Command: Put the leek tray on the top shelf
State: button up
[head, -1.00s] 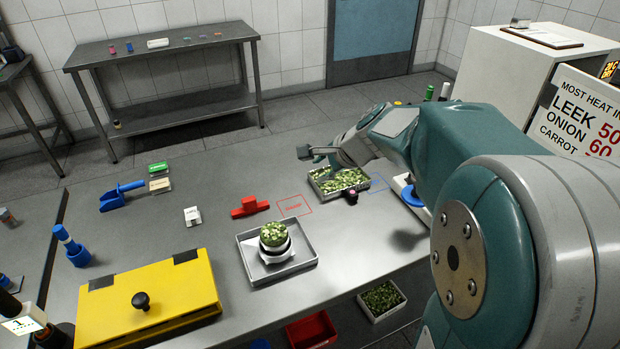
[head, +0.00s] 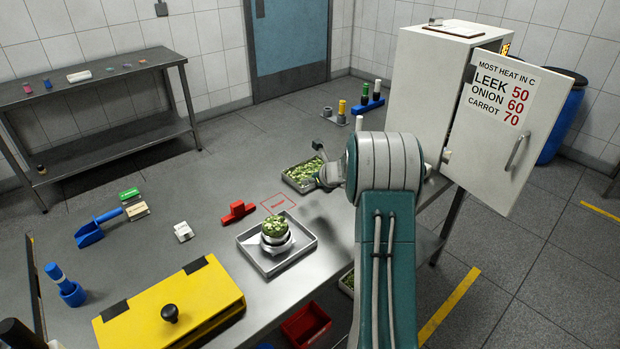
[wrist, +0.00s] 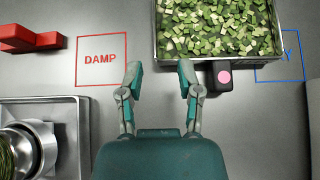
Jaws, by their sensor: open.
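A shallow metal tray (head: 300,190) of chopped green and pale pieces, matching leek, sits on the steel table. In the wrist view the same tray (wrist: 215,60) is at the top, with a black handle (wrist: 219,78) marked by a pink dot on its near side. My gripper (wrist: 159,76) is open and empty, its fingers pointing toward the tray's near left corner, left of the handle. In the head view my arm hides the tray's right side and most of the gripper. A white cabinet (head: 425,92) stands with its door (head: 510,125) open; its shelves are hidden.
A red block (head: 237,212), a red DAMP square (wrist: 101,60) and a yellow lidded box (head: 172,305) are on the table. The door sign reads LEEK 50.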

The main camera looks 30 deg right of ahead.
aim_at(294, 183)
jog(key=x, duration=0.2)
jog(key=shift+w+d+f, duration=0.15)
jog(key=shift+w+f, duration=0.1)
jog(key=shift+w, duration=0.05)
jog(key=w+a+f, duration=0.1)
jog(key=w, duration=0.1)
jog(key=w+a+f, duration=0.1)
jog(key=f, duration=0.1)
jog(key=shift+w+a, duration=0.2)
jog(key=shift+w, duration=0.15)
jog(key=shift+w+d+f, duration=0.15)
jog(key=shift+w+d, duration=0.05)
jog(key=shift+w, duration=0.05)
jog(key=shift+d+f, duration=0.15)
jog(key=shift+d, duration=0.2)
jog(key=shift+a, duration=0.1)
jog(key=c, duration=0.5)
jog(key=shift+a, duration=0.25)
grip_shut()
